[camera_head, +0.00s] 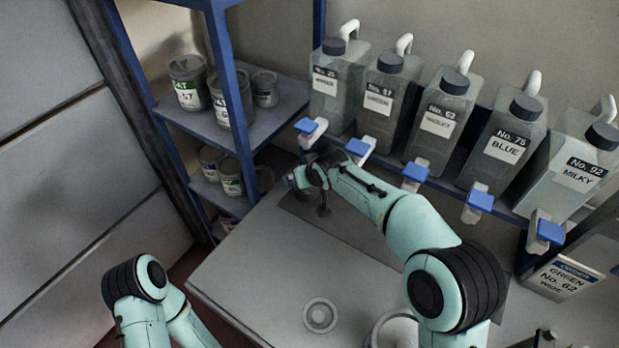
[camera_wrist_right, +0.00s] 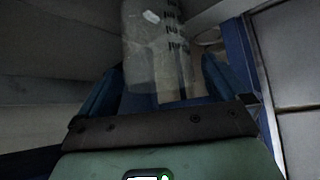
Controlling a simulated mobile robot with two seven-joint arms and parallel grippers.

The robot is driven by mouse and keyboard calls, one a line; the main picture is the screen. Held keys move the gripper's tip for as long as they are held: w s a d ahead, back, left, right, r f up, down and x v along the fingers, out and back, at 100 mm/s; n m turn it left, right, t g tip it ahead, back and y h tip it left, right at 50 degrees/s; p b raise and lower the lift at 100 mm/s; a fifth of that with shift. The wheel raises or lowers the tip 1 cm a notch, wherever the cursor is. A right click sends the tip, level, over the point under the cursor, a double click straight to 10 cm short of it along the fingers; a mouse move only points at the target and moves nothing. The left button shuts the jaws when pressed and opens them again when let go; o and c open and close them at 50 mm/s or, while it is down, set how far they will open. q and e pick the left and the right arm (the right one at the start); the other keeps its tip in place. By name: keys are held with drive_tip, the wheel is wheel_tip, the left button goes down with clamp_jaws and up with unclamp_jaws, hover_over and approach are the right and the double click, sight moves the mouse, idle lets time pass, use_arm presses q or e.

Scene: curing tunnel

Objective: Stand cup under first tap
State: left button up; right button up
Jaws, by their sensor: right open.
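A clear cup (camera_wrist_right: 150,55) with dark scale marks stands in front of my right gripper in the right wrist view, between the blue fingers or just beyond their tips; contact is unclear. My right gripper (camera_wrist_right: 160,85) is open. In the head view, my right arm reaches left across the bench, its wrist end below the leftmost blue-handled tap (camera_head: 310,130). There the wrist largely hides the fingers and I cannot make out the cup clearly. My left arm shows at the lower left; its gripper is out of view.
Several labelled jugs with blue taps stand in a row on a shelf above the bench (camera_head: 235,265). A blue rack (camera_head: 223,80) with paint tins is at the left. A round ring-like item (camera_head: 320,316) and a pale round vessel (camera_head: 395,330) sit near the front.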

drive_tip(key=shift+r, duration=0.3)
drive_tip(key=s+d+b, duration=0.1)
drive_tip(key=s, duration=0.2)
drive_tip(key=s+d+b, duration=0.1)
drive_tip(key=s+d, duration=0.1)
drive_tip(key=s, duration=0.2)
drive_tip(key=s+d+b, duration=0.1)
drive_tip(key=s, duration=0.3)
drive_tip(key=shift+d+r+b, duration=0.25)
drive_tip(key=shift+b, duration=0.1)
drive_tip(key=shift+s+d, duration=0.2)
drive_tip(key=shift+s, duration=0.2)
